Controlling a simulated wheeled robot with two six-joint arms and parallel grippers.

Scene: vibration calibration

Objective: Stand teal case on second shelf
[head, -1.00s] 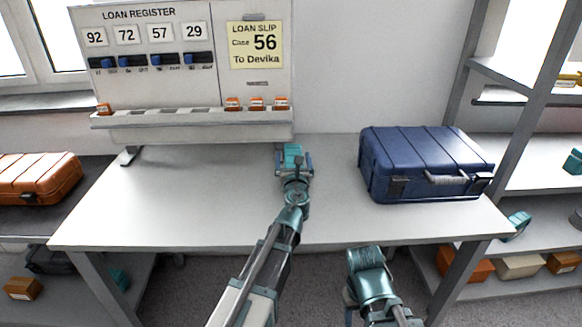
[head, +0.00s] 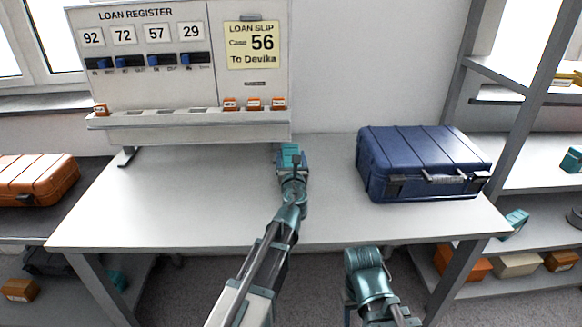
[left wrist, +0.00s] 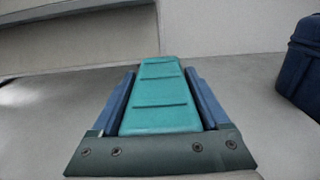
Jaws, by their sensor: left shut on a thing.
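The teal case (head: 290,152) is a small ribbed block at the end of my left arm in the head view. My left gripper (head: 291,160) is shut on it, over the far middle of the grey table. In the left wrist view the teal case (left wrist: 160,97) lies between the two blue fingers of the left gripper (left wrist: 163,100). I cannot tell whether it touches the table. The grey shelving unit (head: 517,130) stands at the right. My right arm shows low in the middle of the head view; its fingers are hidden.
A large blue case (head: 425,165) sits on the table (head: 190,205), right of my left gripper. The loan register board (head: 180,65) stands behind. Teal items (head: 572,160) and several boxes (head: 517,264) occupy the shelves. An orange case (head: 38,180) is at left. The table's left half is clear.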

